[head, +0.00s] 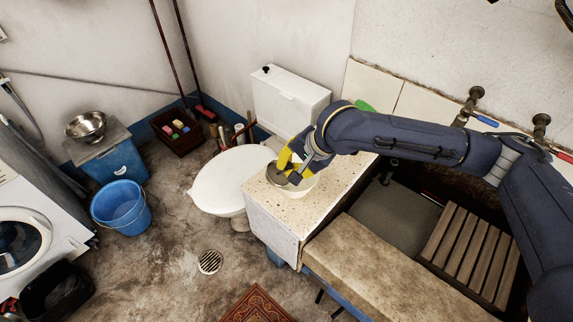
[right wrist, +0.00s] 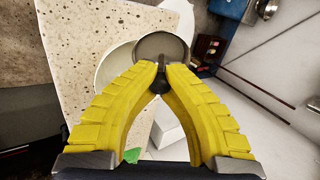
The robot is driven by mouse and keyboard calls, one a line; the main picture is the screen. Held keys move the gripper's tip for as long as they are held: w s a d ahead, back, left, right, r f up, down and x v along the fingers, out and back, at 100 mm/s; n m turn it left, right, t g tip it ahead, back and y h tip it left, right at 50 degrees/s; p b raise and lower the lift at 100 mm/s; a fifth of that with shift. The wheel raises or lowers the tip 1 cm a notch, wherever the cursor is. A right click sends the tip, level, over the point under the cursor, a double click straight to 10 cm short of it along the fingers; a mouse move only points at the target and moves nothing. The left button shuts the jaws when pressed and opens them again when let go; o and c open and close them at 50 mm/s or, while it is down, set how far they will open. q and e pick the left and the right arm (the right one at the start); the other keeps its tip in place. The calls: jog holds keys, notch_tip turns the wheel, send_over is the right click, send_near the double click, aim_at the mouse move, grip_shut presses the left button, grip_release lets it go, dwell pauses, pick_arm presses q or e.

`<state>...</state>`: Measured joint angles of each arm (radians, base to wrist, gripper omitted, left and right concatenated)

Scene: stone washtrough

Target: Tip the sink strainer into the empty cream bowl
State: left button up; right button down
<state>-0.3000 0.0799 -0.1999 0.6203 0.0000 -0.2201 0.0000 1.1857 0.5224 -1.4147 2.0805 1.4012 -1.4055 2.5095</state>
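The sink strainer (head: 276,175) is a small grey round dish with a dark stub. My right gripper (head: 288,164), with yellow fingers, is shut on that stub. In the right wrist view the fingertips (right wrist: 160,76) close on it and the strainer (right wrist: 163,45) sticks out beyond them. The cream bowl (head: 298,190) stands on the speckled counter, partly hidden by the gripper and strainer. The bowl also shows in the right wrist view (right wrist: 112,68), behind the strainer and left finger. The strainer is above the bowl's left side; its exact tilt is unclear. My left gripper is not in view.
The speckled counter (head: 336,184) has free room right of the bowl. A toilet (head: 222,180) stands just left of the counter. The trough with a slatted wooden board (head: 468,248) lies to the right. A green item (head: 364,106) sits behind my right arm.

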jog(key=shift+s+d+y, duration=0.1)
jog(key=shift+d+y, duration=0.35)
jog(key=shift+y, duration=0.15)
dwell(0.5)
jog(key=shift+s+d+t+y, duration=0.2)
jog(key=shift+d+t+y, duration=0.2)
jog(key=shift+d+y, duration=0.55)
jog(key=shift+a, duration=0.15)
jog(key=shift+f, duration=0.15)
jog(key=shift+s+d+f+m+t+y, duration=0.1)
jog(key=shift+s+d+m+t+y, duration=0.15)
jog(key=shift+d+y, duration=0.55)
jog(key=shift+w+a+y, duration=0.1)
jog(key=shift+a+y, duration=0.05)
jog(key=shift+y, duration=0.1)
jog(key=shift+a, duration=0.1)
dwell(0.4)
